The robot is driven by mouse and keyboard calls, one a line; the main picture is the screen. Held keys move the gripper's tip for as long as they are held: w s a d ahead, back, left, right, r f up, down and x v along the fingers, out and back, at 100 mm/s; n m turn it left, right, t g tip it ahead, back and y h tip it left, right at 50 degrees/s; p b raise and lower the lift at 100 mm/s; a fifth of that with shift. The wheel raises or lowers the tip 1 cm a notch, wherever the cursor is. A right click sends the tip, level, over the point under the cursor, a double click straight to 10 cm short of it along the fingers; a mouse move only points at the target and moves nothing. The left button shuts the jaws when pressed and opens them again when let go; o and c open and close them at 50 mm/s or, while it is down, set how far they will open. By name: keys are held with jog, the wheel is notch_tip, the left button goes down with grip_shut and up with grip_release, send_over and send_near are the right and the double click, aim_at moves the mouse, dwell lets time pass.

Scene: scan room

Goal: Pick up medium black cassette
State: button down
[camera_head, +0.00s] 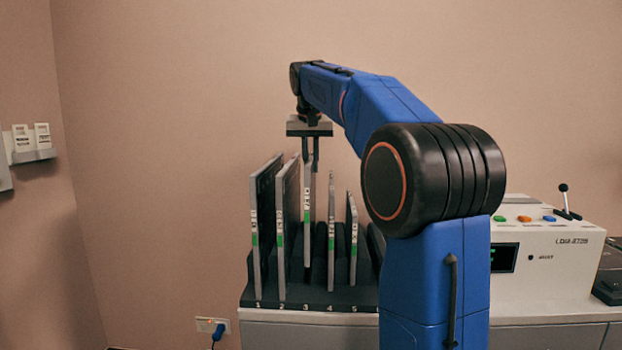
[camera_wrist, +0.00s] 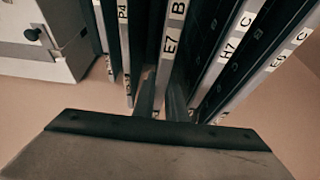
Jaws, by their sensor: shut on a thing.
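My gripper (camera_head: 310,165) points down over the rack and is shut on the top edge of the cassette (camera_head: 307,215) at the third slot. This cassette is thin and dark, with a pale label edge and a green mark. Its lower end sits higher than those of its neighbours, so it looks partly raised, upright between them. In the wrist view, my fingers (camera_wrist: 162,105) close on the cassette labelled E7 and B (camera_wrist: 171,40). The black slotted rack (camera_head: 310,298) has numbers 1 to 5 along its front.
Cassettes stand close on both sides: two at left (camera_head: 254,230) (camera_head: 280,235) and two at right (camera_head: 331,240) (camera_head: 353,240). A white machine (camera_head: 545,260) with buttons and a joystick stands at right. A wall socket (camera_head: 212,325) is low at left.

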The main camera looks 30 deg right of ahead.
notch_tip(320, 180, up, 4)
jog(key=shift+r, duration=0.1)
jog(key=s+a, duration=1.1)
jog(key=s, duration=0.5)
jog(key=shift+s, duration=0.15)
notch_tip(320, 180, up, 9)
dwell(1.7)
